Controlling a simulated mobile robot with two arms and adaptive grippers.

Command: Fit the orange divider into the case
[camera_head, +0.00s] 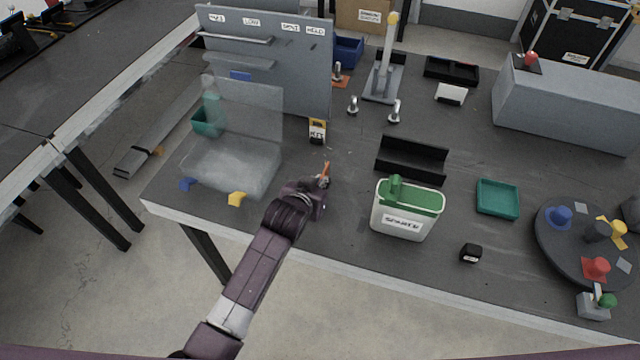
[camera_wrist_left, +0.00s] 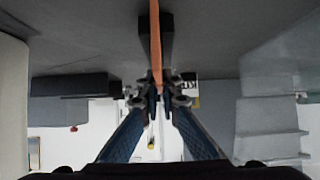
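The orange divider (camera_head: 325,170) is a thin strip that stands up from my left gripper (camera_head: 321,183) in the head view. In the left wrist view the divider (camera_wrist_left: 155,45) runs up from between the fingertips of my left gripper (camera_wrist_left: 161,95), which are closed on its end. The clear case (camera_head: 232,168) sits at the table's left front corner, left of my left gripper and apart from it. Its transparent lid (camera_head: 245,108) stands open at the back. The inside of the case is hard to make out through the clear walls. My right gripper is not in view.
A blue block (camera_head: 188,184) and a yellow block (camera_head: 237,199) are at the case's front. A grey labelled panel (camera_head: 265,75) stands behind it. A white canister with a green lid (camera_head: 405,212) and a black tray (camera_head: 411,160) are to the right.

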